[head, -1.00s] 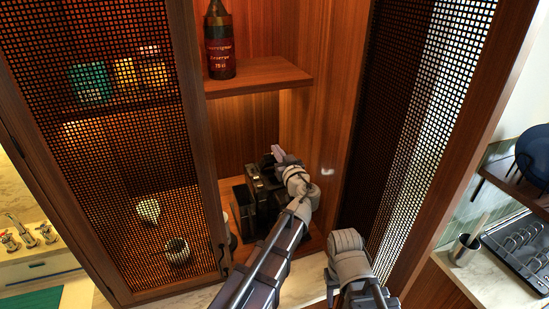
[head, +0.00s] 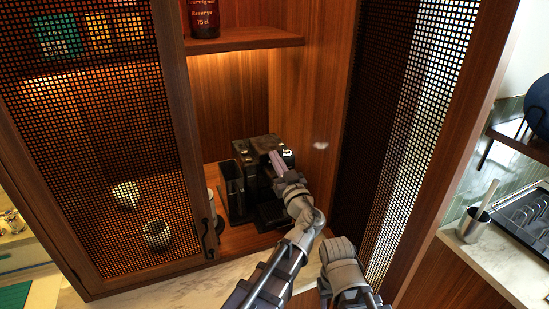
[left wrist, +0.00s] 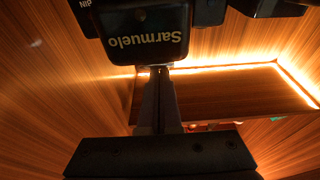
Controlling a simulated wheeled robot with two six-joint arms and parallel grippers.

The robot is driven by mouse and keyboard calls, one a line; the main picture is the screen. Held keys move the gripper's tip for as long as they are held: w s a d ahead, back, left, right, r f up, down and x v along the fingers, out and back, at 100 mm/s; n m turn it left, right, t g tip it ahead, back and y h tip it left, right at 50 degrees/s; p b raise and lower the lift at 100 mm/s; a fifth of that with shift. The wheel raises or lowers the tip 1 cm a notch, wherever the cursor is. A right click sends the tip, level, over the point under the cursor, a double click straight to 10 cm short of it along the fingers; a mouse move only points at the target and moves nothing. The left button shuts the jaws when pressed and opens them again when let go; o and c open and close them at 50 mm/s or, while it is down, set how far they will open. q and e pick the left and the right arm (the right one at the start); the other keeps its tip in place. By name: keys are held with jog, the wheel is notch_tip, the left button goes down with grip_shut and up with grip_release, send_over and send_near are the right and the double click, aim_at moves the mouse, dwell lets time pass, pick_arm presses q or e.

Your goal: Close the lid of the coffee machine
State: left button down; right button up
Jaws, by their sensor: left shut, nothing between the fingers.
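The black coffee machine (head: 240,182) stands on the cabinet's lower shelf, against the wooden back. Its lid (head: 257,147) looks flat on top of the machine, with no raised flap showing; I cannot tell if it is fully shut. My left gripper (head: 277,160) is shut and empty, with its fingertips at the machine's upper front right. In the left wrist view, the machine's dark face with "Sarmuelo" upside down (left wrist: 145,42) is right at the closed fingertips (left wrist: 160,72); I cannot tell whether they touch. My arm hides part of the machine's front. My right gripper is not seen.
Mesh cabinet doors (head: 110,190) stand on the left and right (head: 375,150) of the opening. A shelf (head: 245,39) with a bottle (head: 203,15) is above the machine. A cup (head: 157,234) shows behind the left mesh. The marble counter (head: 190,289) in front is clear.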

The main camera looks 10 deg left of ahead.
pick_arm(q)
jog(key=shift+s+f+b, duration=0.15)
jog(key=shift+f+b, duration=0.3)
jog(key=shift+f, duration=0.3)
jog(key=shift+s+d+f+b, duration=0.15)
jog(key=shift+s+f+b, duration=0.1)
jog(key=shift+b, duration=0.1)
jog(key=shift+s, duration=0.1)
jog(key=shift+r, duration=0.15)
jog(key=shift+r+p, duration=0.55)
jog(key=shift+p, duration=0.15)
notch_tip(320, 180, up, 10)
jog(key=p, duration=0.9)
jog(key=shift+f, duration=0.2)
jog(key=shift+s+d+f, duration=0.1)
jog(key=shift+d, duration=0.05)
